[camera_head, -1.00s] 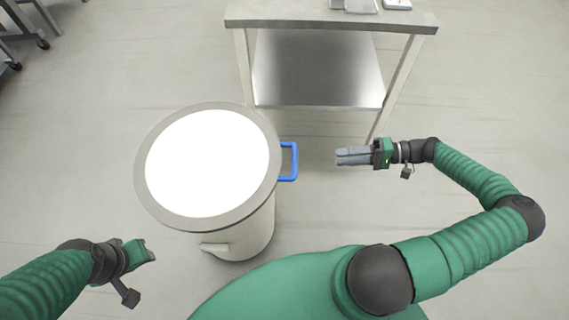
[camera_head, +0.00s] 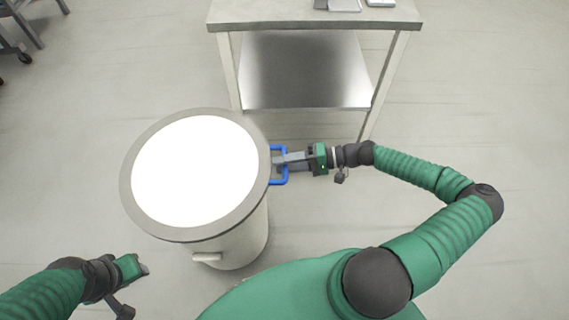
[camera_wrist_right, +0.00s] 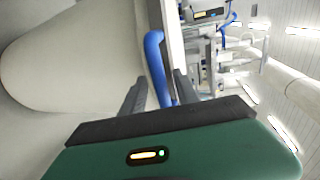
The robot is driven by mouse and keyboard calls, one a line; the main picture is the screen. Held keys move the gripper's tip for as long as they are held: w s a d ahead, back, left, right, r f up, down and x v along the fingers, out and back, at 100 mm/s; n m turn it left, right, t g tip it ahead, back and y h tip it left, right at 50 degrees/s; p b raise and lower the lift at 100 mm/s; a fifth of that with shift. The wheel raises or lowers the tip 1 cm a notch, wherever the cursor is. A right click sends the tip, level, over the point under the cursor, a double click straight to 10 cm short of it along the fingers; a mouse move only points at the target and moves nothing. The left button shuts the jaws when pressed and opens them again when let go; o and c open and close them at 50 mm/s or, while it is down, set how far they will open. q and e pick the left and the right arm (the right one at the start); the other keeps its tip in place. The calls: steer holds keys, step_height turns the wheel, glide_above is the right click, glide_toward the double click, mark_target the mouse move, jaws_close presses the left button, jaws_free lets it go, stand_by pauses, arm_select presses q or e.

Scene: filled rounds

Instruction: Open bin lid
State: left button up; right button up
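The bin (camera_head: 240,235) is a pale round drum. Its lid (camera_head: 195,170) has a bright white top and a grey rim and lies flat and closed. A blue handle (camera_head: 284,180) juts from the lid's right side; it also shows in the right wrist view (camera_wrist_right: 155,58). My right gripper (camera_head: 278,162) is at the handle. In the right wrist view its two fingers (camera_wrist_right: 160,92) are spread, with the blue bar between them and no clear grip on it. My left gripper (camera_head: 142,268) hangs left of the bin, away from it; its finger opening is too small to judge.
A metal table (camera_head: 315,17) with a lower shelf (camera_head: 305,70) stands behind the bin, close to my right gripper. A small pedal-like tab (camera_head: 207,257) sticks out low on the bin's front. Wheeled furniture (camera_head: 20,45) is at the far left. Floor at right is clear.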

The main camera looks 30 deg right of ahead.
steer(key=c, duration=0.7)
jaws_close()
steer(key=shift+f, duration=0.1)
stand_by(0.5)
